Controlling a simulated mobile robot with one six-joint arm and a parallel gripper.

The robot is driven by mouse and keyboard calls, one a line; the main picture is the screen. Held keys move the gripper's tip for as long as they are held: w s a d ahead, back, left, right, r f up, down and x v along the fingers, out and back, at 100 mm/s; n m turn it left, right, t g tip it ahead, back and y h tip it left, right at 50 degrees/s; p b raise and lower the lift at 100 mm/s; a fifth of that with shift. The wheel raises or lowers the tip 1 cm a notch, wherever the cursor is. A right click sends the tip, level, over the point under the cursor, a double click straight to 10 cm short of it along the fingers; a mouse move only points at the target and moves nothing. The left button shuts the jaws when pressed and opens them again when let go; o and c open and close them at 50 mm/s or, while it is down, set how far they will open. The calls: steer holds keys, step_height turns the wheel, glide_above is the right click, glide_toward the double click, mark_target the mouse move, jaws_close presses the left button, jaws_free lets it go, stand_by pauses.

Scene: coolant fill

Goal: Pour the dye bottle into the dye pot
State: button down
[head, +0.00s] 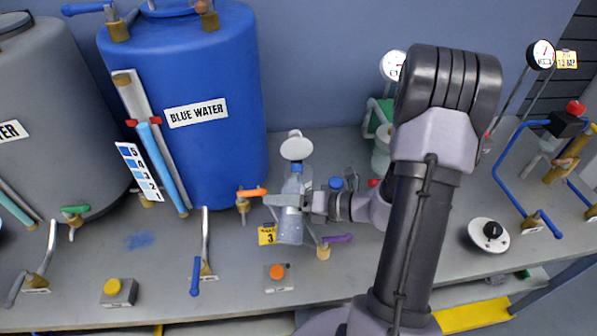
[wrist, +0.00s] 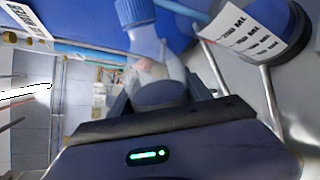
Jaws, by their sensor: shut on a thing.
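My gripper (head: 290,200) is shut around the middle of a clear, faintly blue bottle (head: 290,230) in front of the blue tank. The bottle looks roughly upright in the head view. In the wrist view a translucent body (wrist: 150,50) shows just beyond my gripper's fingers (wrist: 160,92), with a blue ribbed cap (wrist: 135,12) at the picture's top. I cannot tell how full the bottle is. A pale green-white vessel (head: 381,155) stands at the back, partly behind my arm. I cannot tell whether it is the dye pot.
The blue tank (head: 225,70), labelled BLUE WATER, stands at the back with a grey tank (head: 40,100) left of it. Valves with orange (head: 252,192) and purple (head: 337,239) handles are close to the bottle. Button boxes (head: 279,277) sit near the front edge. A white dial (head: 488,235) is at right.

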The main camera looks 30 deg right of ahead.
steer(key=shift+s+f, duration=0.1)
steer(key=shift+f, duration=0.15)
stand_by(0.6)
steer(key=shift+s+a+m+g+p, duration=0.2)
steer(key=shift+m+g+p, duration=0.2)
steer(key=shift+m+p, duration=0.45)
stand_by(2.9)
